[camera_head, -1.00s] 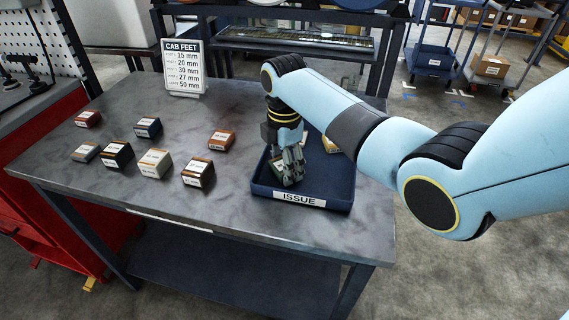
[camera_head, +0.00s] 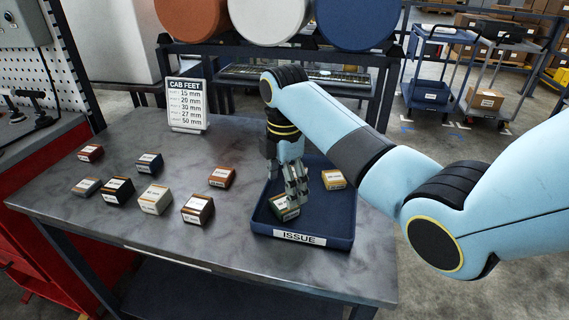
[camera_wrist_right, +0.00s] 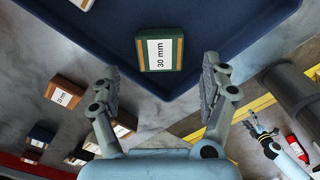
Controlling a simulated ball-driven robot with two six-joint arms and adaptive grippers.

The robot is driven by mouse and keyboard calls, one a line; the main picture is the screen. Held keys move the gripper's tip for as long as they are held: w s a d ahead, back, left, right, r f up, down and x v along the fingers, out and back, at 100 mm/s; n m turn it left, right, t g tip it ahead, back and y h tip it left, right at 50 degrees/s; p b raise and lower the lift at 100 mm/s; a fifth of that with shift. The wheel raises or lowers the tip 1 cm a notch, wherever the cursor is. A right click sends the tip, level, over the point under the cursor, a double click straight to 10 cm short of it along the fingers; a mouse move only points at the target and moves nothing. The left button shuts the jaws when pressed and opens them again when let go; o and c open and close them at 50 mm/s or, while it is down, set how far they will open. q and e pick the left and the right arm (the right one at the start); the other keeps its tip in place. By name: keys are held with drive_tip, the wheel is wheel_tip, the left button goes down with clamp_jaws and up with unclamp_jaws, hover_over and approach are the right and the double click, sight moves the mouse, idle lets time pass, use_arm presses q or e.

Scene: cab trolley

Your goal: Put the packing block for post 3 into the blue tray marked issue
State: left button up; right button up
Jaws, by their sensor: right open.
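The green block marked 30 mm (camera_wrist_right: 160,52) lies on the floor of the blue tray marked ISSUE (camera_head: 262,222), near its front; it also shows in the head view (camera_head: 283,209). My right gripper (camera_head: 295,192) is open just above this block, partly covering it. In the right wrist view its fingers (camera_wrist_right: 162,75) stand apart with nothing between them. The CAB FEET sign (camera_head: 187,105) lists 30 mm on its third line. My left gripper (camera_wrist_right: 264,125) shows small in the right wrist view, its fingers apart and empty, away from the tray.
A yellowish block (camera_head: 333,180) lies at the back right of the tray. Several other blocks, such as a brown one (camera_head: 197,209) and an orange-brown one (camera_head: 222,177), stand on the grey table (camera_head: 120,235) left of the tray. The tabletop behind them is mostly clear.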

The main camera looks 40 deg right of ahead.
sight(285, 202)
wheel_tip(285, 202, up, 6)
drive_tip(key=shift+r, duration=0.15)
idle(0.6)
